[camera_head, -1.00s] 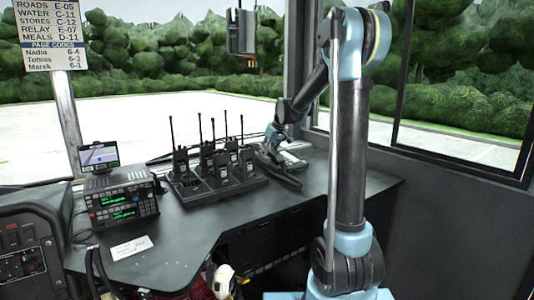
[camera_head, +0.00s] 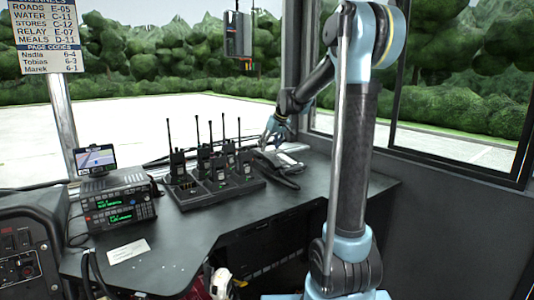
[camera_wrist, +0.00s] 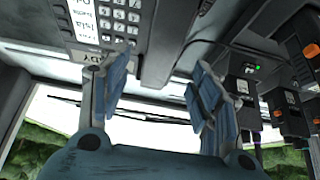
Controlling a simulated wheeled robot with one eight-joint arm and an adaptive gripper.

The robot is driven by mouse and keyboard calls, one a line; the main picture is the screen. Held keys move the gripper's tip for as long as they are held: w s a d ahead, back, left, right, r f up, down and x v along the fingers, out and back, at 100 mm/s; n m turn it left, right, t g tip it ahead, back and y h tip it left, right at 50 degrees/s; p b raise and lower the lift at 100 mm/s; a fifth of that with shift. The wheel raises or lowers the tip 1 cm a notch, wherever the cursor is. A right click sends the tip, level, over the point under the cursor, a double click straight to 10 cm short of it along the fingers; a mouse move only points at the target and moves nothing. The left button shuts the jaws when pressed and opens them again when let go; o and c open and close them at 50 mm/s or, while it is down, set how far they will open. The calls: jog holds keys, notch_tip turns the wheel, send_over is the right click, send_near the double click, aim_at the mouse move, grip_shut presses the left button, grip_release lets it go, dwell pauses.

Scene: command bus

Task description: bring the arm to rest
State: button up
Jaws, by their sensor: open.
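My arm stands at the right of the head view, bent over toward the back of the dark counter (camera_head: 205,225). My gripper (camera_head: 270,139) hangs a little above the far end of the counter, to the right of the radios and near a desk phone (camera_head: 289,161). In the wrist view my gripper (camera_wrist: 160,72) has its two fingers well apart, with nothing held between them. The phone's keypad (camera_wrist: 118,18) and dark handset (camera_wrist: 176,42) show beyond the fingers.
A charging rack (camera_head: 215,193) with several upright antenna radios (camera_head: 219,172) stands left of my gripper. A radio set (camera_head: 118,207), a small screen (camera_head: 95,158) and a white card (camera_head: 127,250) are farther left. A grey box (camera_head: 238,34) hangs above. Windows line the back.

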jog(key=v, duration=0.6)
jog(key=s+d+f+m+h, duration=0.1)
jog(key=s+d+f, duration=0.2)
jog(key=s, duration=0.5)
jog(key=s+d+f+m+g, duration=0.1)
jog(key=s+d+f, duration=0.15)
jog(key=s, duration=0.45)
jog(key=s+d+f+m+h, duration=0.1)
jog(key=s+d+f, duration=0.15)
jog(key=s, duration=0.55)
jog(key=s+d+f+m+g, duration=0.1)
jog(key=s+d+f, duration=0.2)
jog(key=s+f, duration=0.4)
jog(key=s+d+f+m+h, duration=0.1)
jog(key=s+d+f+m, duration=0.1)
jog(key=s+f, duration=0.6)
jog(key=s+d, duration=0.1)
jog(key=s, duration=0.3)
jog(key=shift+d+m+g, duration=0.15)
jog(key=shift+m+g, duration=0.15)
jog(key=shift+g, duration=0.1)
jog(key=shift+s, duration=0.1)
jog(key=shift+f, duration=0.15)
